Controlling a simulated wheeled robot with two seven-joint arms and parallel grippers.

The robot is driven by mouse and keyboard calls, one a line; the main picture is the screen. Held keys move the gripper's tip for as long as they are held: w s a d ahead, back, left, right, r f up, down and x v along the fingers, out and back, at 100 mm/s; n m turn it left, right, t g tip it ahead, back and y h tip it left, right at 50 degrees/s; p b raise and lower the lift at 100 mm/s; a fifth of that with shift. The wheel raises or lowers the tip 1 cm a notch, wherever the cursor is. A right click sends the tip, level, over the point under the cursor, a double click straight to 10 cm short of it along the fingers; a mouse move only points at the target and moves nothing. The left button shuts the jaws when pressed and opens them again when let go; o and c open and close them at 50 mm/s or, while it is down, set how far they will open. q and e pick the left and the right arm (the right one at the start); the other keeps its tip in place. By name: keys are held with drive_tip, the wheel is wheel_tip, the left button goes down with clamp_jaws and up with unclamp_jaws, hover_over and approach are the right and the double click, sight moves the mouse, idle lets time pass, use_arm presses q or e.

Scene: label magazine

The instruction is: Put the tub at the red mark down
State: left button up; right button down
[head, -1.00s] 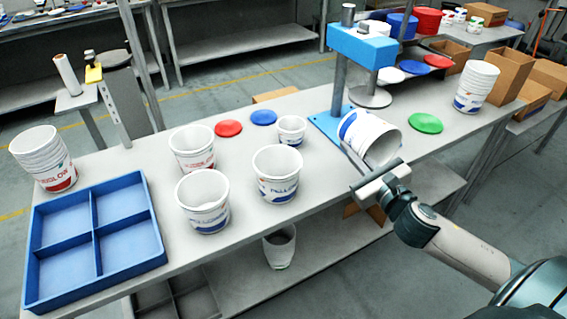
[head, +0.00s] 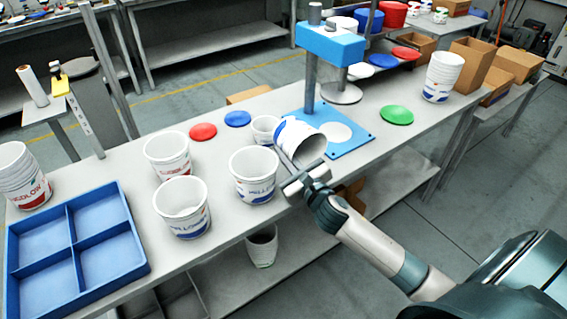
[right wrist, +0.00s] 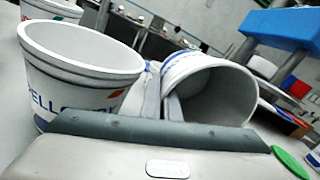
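My right gripper (head: 291,173) is shut on a white tub (head: 300,142) with blue print, just in front of the blue press base. The tub is tilted on its side, its open mouth facing right and toward me. In the right wrist view the gripper fingers (right wrist: 168,98) pinch the wall of the held tub (right wrist: 215,90). Whether the tub touches the table is hard to tell. A standing tub (head: 253,178) is close to its left and also shows in the right wrist view (right wrist: 75,75). I cannot make out a red mark; a red lid (head: 203,131) lies further left.
Other tubs (head: 168,158), (head: 183,212) and a small tub (head: 264,130) stand nearby. A blue divided tray (head: 125,228) is at the left. The blue press (head: 330,45) rises behind the held tub. Free table lies right of the press base, around a green lid (head: 397,115).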

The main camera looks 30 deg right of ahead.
drive_tip(key=shift+f, duration=0.5)
wheel_tip(320, 180, down, 3)
drive_tip(key=shift+r, duration=0.15)
use_arm(q)
drive_tip(key=shift+s, duration=0.6)
use_arm(e)
drive_tip(key=shift+f, duration=0.2)
